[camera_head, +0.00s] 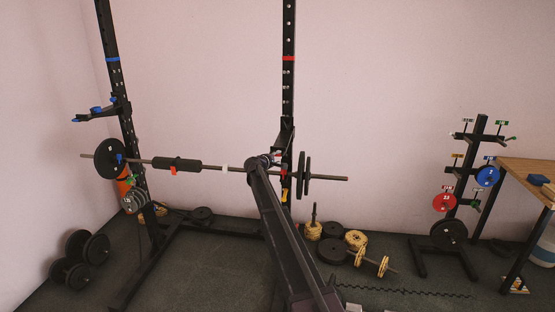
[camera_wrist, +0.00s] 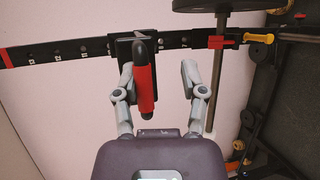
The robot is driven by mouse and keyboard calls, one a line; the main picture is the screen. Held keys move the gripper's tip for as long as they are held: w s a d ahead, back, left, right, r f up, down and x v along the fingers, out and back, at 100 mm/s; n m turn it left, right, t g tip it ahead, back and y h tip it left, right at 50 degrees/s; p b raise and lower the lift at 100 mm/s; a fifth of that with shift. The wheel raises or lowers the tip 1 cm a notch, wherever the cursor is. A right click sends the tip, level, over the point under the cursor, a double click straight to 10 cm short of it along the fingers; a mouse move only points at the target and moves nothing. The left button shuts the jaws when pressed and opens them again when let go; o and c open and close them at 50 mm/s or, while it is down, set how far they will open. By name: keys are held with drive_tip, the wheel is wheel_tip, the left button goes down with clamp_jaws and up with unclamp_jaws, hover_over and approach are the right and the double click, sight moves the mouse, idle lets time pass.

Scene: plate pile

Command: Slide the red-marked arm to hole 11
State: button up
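The red-marked arm is a black bracket with a red grip on the rack's upright in the wrist view (camera_wrist: 145,88). In the head view its black body (camera_head: 285,136) shows on the right upright (camera_head: 289,95), partly behind my gripper and the barbell. My gripper (camera_wrist: 158,72) is open, with the red grip between its fingers, nearer the left finger. I see a gap on the right side; contact on the left is unclear. In the head view my gripper (camera_head: 268,160) is beside the right upright.
A barbell (camera_head: 205,167) with plates crosses both uprights close to my gripper. A yellow-handled pin (camera_wrist: 258,38) sits near a red piece on the upright. A blue-marked arm (camera_head: 100,112) is on the left upright. Plates (camera_head: 333,250) lie on the floor; a plate tree (camera_head: 478,150) stands right.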

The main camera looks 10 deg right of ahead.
drive_tip(key=s+f+v, duration=0.1)
drive_tip(key=f+v, duration=0.2)
drive_tip(key=v, duration=1)
drive_tip(key=s+d+f+m+g+b, duration=0.1)
drive_tip(key=s+d+f+m+g, duration=0.1)
drive_tip(key=s, duration=0.4)
drive_tip(key=s+d+f+m+g+y+b, duration=0.1)
drive_tip(key=s+d+f+m+g, duration=0.1)
drive_tip(key=s+d+f, duration=0.3)
drive_tip(key=shift+s+f+b, duration=0.3)
drive_tip(key=shift+s+f, duration=0.5)
